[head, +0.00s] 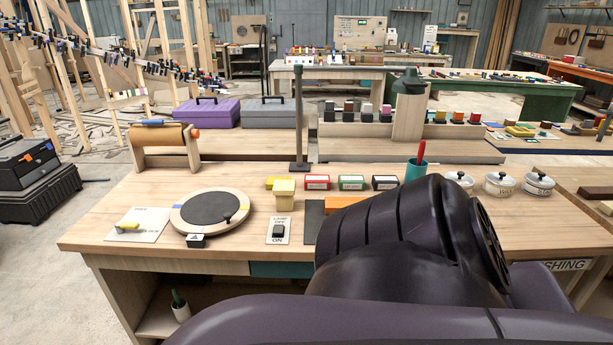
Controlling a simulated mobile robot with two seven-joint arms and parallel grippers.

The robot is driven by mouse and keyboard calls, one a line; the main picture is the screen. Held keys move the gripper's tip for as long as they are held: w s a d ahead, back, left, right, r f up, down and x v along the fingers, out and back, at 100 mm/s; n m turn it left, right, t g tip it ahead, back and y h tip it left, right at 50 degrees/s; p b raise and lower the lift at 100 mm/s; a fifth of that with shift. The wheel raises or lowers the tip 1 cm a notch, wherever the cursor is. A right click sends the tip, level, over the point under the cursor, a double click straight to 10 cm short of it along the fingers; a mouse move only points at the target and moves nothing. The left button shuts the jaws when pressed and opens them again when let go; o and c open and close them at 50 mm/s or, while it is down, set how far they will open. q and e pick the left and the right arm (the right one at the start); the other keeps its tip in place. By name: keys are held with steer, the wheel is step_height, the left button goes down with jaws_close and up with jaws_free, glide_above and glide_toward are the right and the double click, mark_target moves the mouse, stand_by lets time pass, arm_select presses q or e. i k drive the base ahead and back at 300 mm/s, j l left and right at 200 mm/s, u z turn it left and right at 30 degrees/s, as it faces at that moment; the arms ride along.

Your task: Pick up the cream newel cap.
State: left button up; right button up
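A cream newel cap (285,188), with a wide square top on a narrower body, stands upright on the wooden workbench (125,205), left of the picture's middle. It is just behind the lamp switch plate (279,230) and nothing touches its top. A large dark purple arm link of mine fills the front and right of the head view and hides part of the bench. Neither of my grippers shows in this view.
A round turntable (209,208) lies left of the cap, with a yellow object (275,181) close behind it. Several labelled boxes (317,182) stand to its right. A dark post (299,120) rises behind. An orange block (345,203) lies beside my arm.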

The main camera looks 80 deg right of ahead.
mark_target(284, 190)
steer(key=z, duration=2.35)
steer(key=i+j, duration=0.2)
steer(key=j, duration=0.15)
steer(key=i+j, duration=0.2)
steer(key=j, duration=0.15)
steer(key=i+j+u, duration=0.1)
steer(key=j, duration=0.25)
steer(key=i, duration=0.1)
